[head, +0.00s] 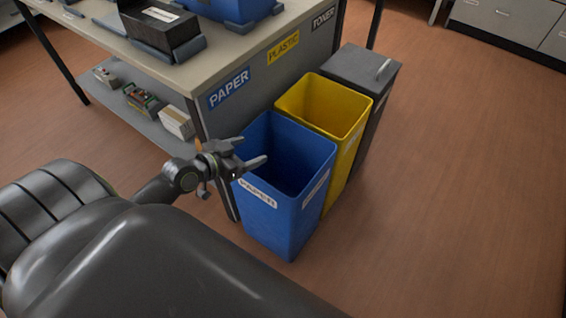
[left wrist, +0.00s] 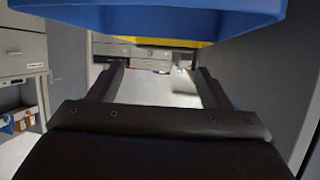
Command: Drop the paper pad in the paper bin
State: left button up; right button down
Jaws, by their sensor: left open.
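The blue paper bin (head: 268,213), labelled PAPER, stands on the floor at the centre of the head view. Its inside is dark and I see no pad in it. My left gripper (head: 257,152) is open at the near left rim of this bin. In the left wrist view its fingers (left wrist: 161,88) are spread with nothing between them, and the blue bin (left wrist: 160,18) fills the top edge. I cannot make out a paper pad for sure in either view. My right gripper is not in view.
A yellow bin (head: 345,150) and a dark lidded bin (head: 378,120) stand behind the blue one. A workbench (head: 215,65) with PAPER, PLASTIC and TONER signs stands at the left. Its lower shelf holds a white box (head: 177,122). The floor at right is clear.

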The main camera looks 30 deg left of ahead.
pick_arm(q)
jog(key=v, duration=0.6)
jog(key=shift+p, duration=0.35)
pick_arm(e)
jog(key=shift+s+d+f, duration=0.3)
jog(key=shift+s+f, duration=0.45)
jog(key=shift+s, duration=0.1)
